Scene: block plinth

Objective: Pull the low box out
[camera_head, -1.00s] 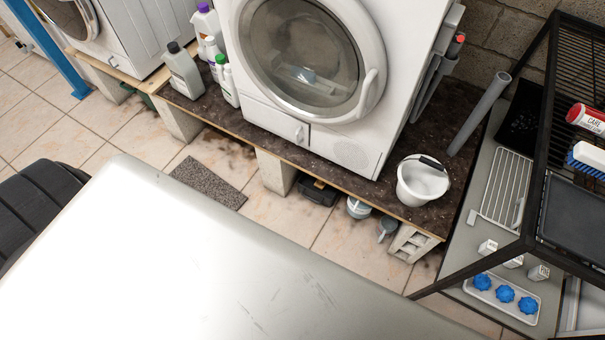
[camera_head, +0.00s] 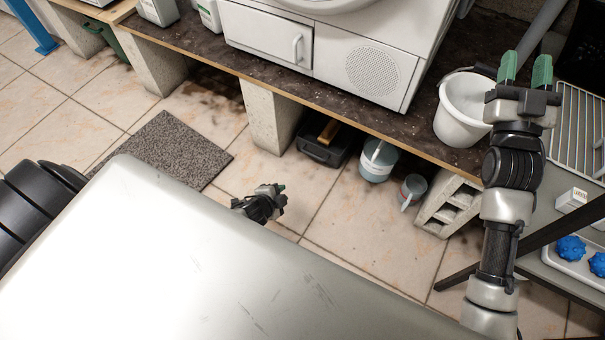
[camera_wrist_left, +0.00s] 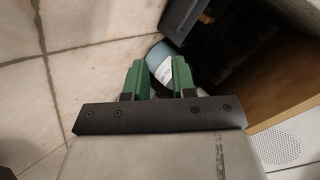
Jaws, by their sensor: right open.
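The low box is a dark toolbox (camera_head: 322,152) with a wooden-coloured handle. It sits on the floor tiles under the plinth (camera_head: 215,55), right of a concrete block leg; part of it is hidden in shadow. In the left wrist view a dark grey box side (camera_wrist_left: 182,18) shows at the top, probably the same box. My left gripper (camera_head: 281,193) is low over the floor in front of the plinth, apart from the box. In its wrist view its green fingers (camera_wrist_left: 158,68) are spread with nothing gripped. My right gripper (camera_head: 526,70) is open and empty, beside the white bucket.
A pale bucket (camera_head: 378,160) and a grey jug (camera_head: 411,190) stand right of the box under the plinth. Concrete block legs (camera_head: 268,112) hold up the plinth. A white bucket (camera_head: 461,108) stands on top. A dark mat (camera_head: 165,150) lies left; floor in front is clear.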

